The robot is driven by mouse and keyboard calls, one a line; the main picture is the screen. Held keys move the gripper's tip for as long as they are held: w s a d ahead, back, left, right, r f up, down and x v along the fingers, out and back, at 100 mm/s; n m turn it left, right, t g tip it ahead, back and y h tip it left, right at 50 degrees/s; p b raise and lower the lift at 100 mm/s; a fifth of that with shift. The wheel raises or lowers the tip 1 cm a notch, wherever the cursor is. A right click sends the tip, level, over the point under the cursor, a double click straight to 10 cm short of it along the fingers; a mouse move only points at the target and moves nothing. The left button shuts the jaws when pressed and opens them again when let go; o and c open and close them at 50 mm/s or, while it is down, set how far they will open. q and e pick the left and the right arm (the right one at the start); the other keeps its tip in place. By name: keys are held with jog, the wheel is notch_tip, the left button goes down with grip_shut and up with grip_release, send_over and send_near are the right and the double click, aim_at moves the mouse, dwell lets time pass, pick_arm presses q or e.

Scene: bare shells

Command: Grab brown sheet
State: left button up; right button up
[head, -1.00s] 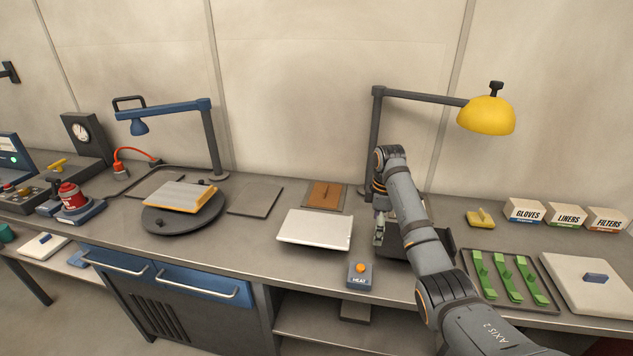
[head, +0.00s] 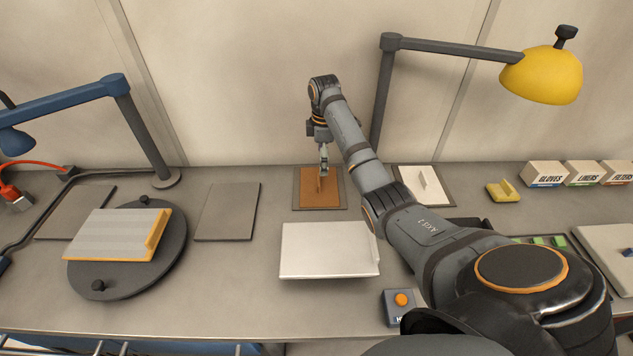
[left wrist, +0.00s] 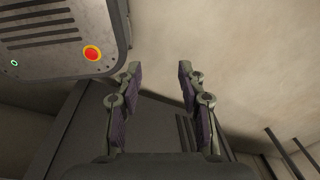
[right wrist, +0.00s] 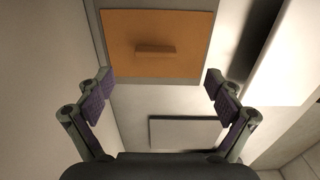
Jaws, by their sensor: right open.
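The brown sheet (head: 311,196) lies flat on a grey mat (head: 337,203) at the back of the bench, with a small brown upright tab on it. In the right wrist view the brown sheet (right wrist: 185,30) and its tab (right wrist: 155,50) lie ahead, between the fingers. My right gripper (head: 323,168) is above the sheet near the tab, pointing down; it is open and empty in the right wrist view (right wrist: 158,82). My left gripper (left wrist: 158,80) is open and empty, seen only in the left wrist view, away from the bench top.
A white tray-like panel (head: 325,250) lies in front of the sheet. A white tabbed sheet (head: 419,182) is to its right, beside the lamp post (head: 385,100). A grey mat (head: 228,212) and a turntable with an orange-edged panel (head: 120,232) are left. A button box (head: 397,308) sits front right.

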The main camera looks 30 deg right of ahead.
aim_at(319, 179)
jog(key=f, duration=0.3)
jog(key=shift+w, duration=0.25)
jog(key=shift+w+a+f+p, duration=0.15)
jog(key=shift+w+f+p, duration=0.1)
jog(key=shift+f+p, duration=0.35)
notch_tip(319, 179, down, 4)
jog(key=shift+w+a+p, duration=0.1)
jog(key=shift+a+p, duration=0.05)
jog(key=shift+p, duration=0.25)
jog(key=shift+f, duration=0.3)
pick_arm(q)
jog(key=w+r, duration=0.2)
jog(key=w, duration=0.1)
jog(key=shift+d, duration=0.1)
pick_arm(e)
jog(key=c, duration=1)
jog(key=shift+r, duration=0.1)
